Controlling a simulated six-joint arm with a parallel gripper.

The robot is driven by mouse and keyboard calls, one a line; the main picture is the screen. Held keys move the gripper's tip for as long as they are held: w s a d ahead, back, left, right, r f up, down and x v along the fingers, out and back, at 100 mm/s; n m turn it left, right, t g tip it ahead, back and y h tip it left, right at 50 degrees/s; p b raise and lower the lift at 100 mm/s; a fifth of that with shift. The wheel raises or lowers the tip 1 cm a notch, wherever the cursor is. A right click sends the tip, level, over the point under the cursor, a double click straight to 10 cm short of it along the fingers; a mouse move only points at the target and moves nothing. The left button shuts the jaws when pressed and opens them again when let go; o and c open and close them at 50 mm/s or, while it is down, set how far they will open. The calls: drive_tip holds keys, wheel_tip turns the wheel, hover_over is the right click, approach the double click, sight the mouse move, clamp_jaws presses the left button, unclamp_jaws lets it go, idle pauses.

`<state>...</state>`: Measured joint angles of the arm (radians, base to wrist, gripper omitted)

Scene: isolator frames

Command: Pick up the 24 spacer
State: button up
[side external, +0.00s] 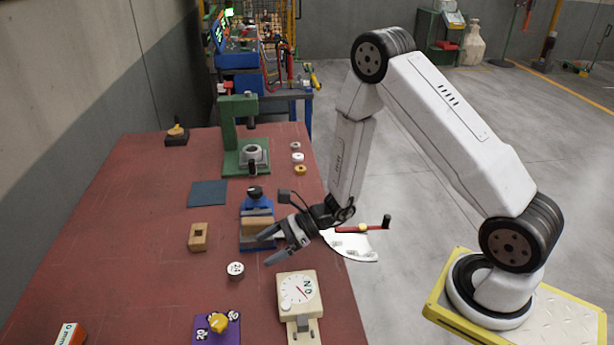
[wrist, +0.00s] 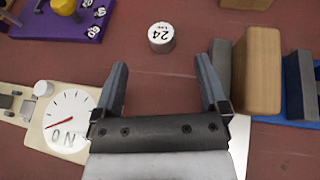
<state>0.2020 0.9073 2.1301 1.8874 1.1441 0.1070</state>
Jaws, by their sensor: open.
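The 24 spacer (side external: 235,270) is a small round piece with a white top and dark printing. It stands alone on the red table, left of the dial gauge in the side view. In the wrist view the 24 spacer (wrist: 161,37) lies beyond my fingertips, roughly between their lines, with "24" readable on top. My gripper (side external: 268,247) is open and empty above the table, up and right of the spacer. In the wrist view my gripper (wrist: 162,62) shows both fingers spread apart, with bare table between them.
A dial gauge (side external: 298,293) stands close right of the spacer. A blue vise with a wooden block (side external: 257,226) is beside my gripper. A purple tray (side external: 234,333) with a yellow knob, a holed wooden block (side external: 198,237) and a green press (side external: 236,150) stand around. Table near the spacer is clear.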

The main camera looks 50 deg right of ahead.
sight(236, 269)
drive_tip(key=shift+f, duration=0.65)
drive_tip(key=shift+x, duration=3.85)
clamp_jaws()
drive_tip(key=shift+r, duration=0.15)
wheel_tip(236, 269, up, 10)
